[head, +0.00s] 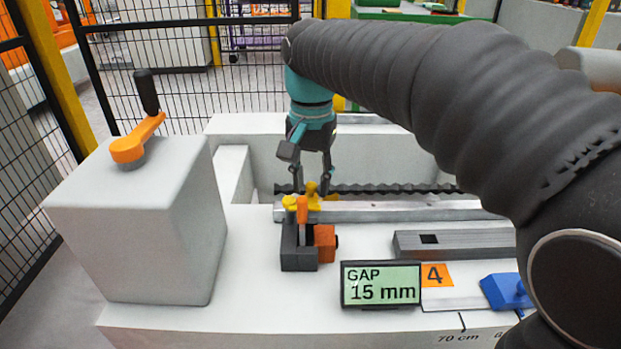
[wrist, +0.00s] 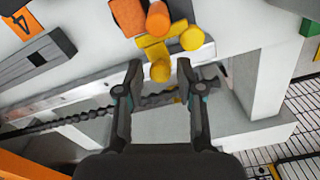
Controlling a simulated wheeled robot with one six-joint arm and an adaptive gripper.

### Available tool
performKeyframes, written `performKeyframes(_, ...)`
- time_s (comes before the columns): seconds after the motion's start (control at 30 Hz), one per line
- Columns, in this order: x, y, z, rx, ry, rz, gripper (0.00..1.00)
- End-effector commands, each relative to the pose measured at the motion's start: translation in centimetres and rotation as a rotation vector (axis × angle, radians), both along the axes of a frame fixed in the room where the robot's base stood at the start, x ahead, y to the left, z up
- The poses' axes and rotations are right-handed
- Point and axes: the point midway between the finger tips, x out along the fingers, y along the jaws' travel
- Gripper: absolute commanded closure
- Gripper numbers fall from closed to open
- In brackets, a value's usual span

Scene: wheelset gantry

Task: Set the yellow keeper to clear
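The yellow keeper (head: 290,203) sits at the orange and dark clamp block on the white bench, by the metal rail. In the wrist view the keeper (wrist: 192,38) shows a flat yellow part and rounded yellow knobs. My gripper (head: 312,184) points down over the keeper from behind. In the wrist view my gripper (wrist: 160,68) is open, with one yellow knob between its fingertips in the picture and a gap on each side. I cannot tell how far the fingertips are above the knob. An orange post (head: 302,208) stands in front of the keeper and partly hides it.
A display (head: 381,285) reads GAP 15 mm, beside an orange "4" tag (head: 437,275). A pale box with an orange crank (head: 137,146) stands at left. A grey slotted bar (head: 455,242) and a blue piece (head: 506,291) lie at right. A dark wavy rod (head: 390,189) runs behind the rail.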

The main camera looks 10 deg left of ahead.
Motion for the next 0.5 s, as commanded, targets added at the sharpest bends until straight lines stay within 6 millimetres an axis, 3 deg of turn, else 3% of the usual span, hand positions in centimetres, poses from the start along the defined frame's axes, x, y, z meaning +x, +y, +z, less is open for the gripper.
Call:
performKeyframes(0.03,0.0,0.01,0.01,0.0,0.0,0.0,0.82)
performKeyframes(0.1,0.0,0.0,0.0,0.0,0.0,0.0,1.0)
performKeyframes(0.5,0.16,0.11,0.16,-0.001,0.001,0.039,1.0)
